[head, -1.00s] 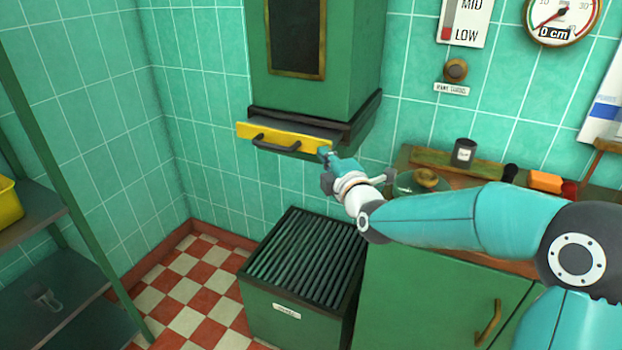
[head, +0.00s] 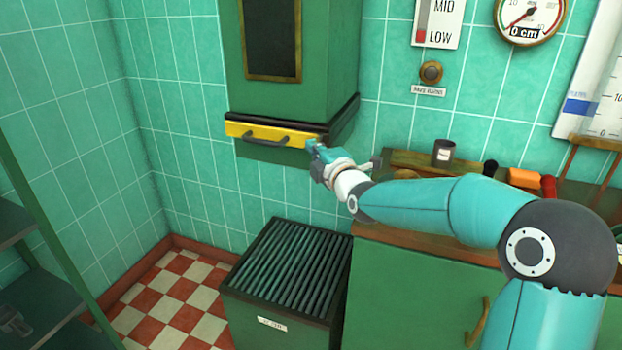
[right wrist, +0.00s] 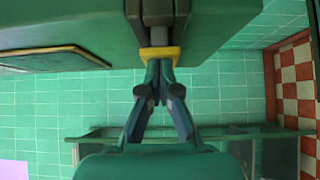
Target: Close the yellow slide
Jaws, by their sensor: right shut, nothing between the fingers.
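The yellow slide (head: 268,133) with its dark handle (head: 280,141) sits at the bottom of the green wall-mounted hopper (head: 300,70). Its front lies close against the hopper's dark lower rim. My right gripper (head: 313,148) is shut and empty at the right end of the slide's yellow front. In the right wrist view, the fingertips (right wrist: 159,64) are together at the yellow front (right wrist: 160,53) and appear to touch it. My left gripper is in neither view.
A green bin with a slatted top (head: 290,262) stands below the hopper. A green counter (head: 420,285) is to its right, with a dark jar (head: 444,152) on it. A shelf rack (head: 40,250) stands at the left. Tiled wall surrounds the hopper.

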